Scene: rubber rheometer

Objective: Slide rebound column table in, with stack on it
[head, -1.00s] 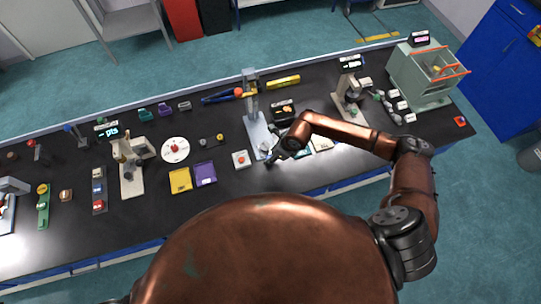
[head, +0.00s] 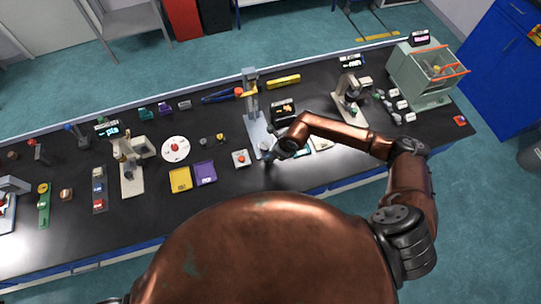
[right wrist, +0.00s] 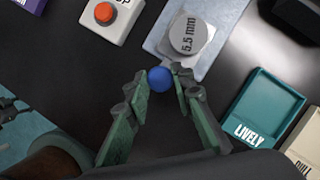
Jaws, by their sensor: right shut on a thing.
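The rebound column (head: 251,95) stands on the bench on a pale blue-grey base. At its front, in the right wrist view, a grey table plate (right wrist: 201,64) carries a round grey stack marked "5.5 mm" (right wrist: 188,36). A blue ball knob (right wrist: 160,79) sits at the plate's near edge. My right gripper (right wrist: 162,85) is shut on this knob, with a fingertip on each side. In the head view my right gripper (head: 271,157) is at the front of the column, and my wrist partly hides the table. My left gripper is not in view.
A box with a red button (head: 240,158) stands left of the table. A teal "LIVELY" tray (right wrist: 266,106) and a pale tray (right wrist: 303,145) lie to its right. Yellow (head: 180,180) and purple (head: 204,173) trays lie further left.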

